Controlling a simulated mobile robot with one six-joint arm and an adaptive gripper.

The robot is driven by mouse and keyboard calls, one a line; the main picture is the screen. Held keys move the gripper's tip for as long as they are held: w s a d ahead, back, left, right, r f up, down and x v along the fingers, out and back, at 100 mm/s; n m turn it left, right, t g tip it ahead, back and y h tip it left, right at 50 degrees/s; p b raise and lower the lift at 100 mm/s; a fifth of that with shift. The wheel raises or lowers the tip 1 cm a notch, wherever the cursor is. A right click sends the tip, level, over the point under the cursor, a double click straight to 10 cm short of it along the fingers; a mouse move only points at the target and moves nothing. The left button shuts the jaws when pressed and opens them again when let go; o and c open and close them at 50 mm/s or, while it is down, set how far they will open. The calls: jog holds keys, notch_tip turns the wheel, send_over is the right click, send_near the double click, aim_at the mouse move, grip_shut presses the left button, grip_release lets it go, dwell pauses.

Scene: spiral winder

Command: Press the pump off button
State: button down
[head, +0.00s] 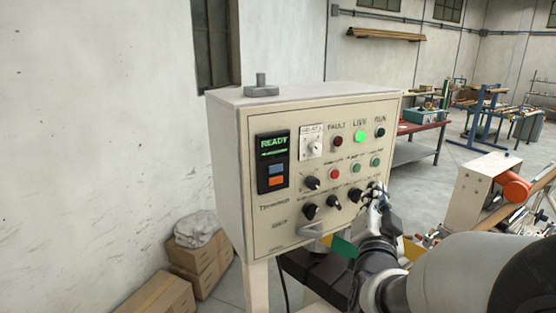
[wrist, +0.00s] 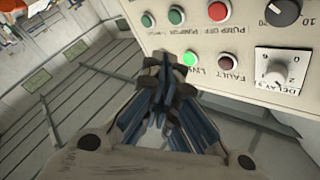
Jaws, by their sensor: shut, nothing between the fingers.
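The pump off button is the red button (head: 334,174) on the front of the cream control panel (head: 262,225). In the wrist view the red button (wrist: 219,10) is at the top edge, with a "PUMP OFF" label under it. My gripper (head: 376,190) is in front of the panel's right edge, to the right of and below the red button. In the wrist view my gripper (wrist: 166,72) is shut and empty, pointing toward the panel edge. The red button is apart from the fingertips and unobstructed in both views. Contact with the panel cannot be told.
Two green buttons (head: 375,162) (head: 354,168) sit right of the red one. Lamps above include a lit green LIVE lamp (head: 360,137). A metal handle (head: 320,230) sticks out low. Boxes (head: 198,262) stand on the left floor.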

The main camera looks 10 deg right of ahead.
aim_at(335, 174)
jog(key=shift+w+r, duration=0.1)
dwell(0.3)
jog(key=w+a+p, duration=0.1)
jog(key=w+a, duration=0.2)
jog(key=w, duration=0.5)
jog(key=shift+a+p, duration=0.15)
jog(key=shift+p, duration=0.15)
dwell(1.3)
jog(key=shift+w+a+b, duration=0.2)
jog(key=shift+w+b, duration=0.2)
jog(key=shift+b, duration=0.1)
jog(key=shift+w+a, duration=0.1)
jog(key=shift+w, duration=0.15)
dwell(0.4)
jog(key=shift+s+b, duration=0.1)
jog(key=shift+b, duration=0.25)
jog(key=shift+s+d+b, duration=0.3)
jog(key=shift+s+b, duration=0.2)
jog(key=shift+s, duration=0.1)
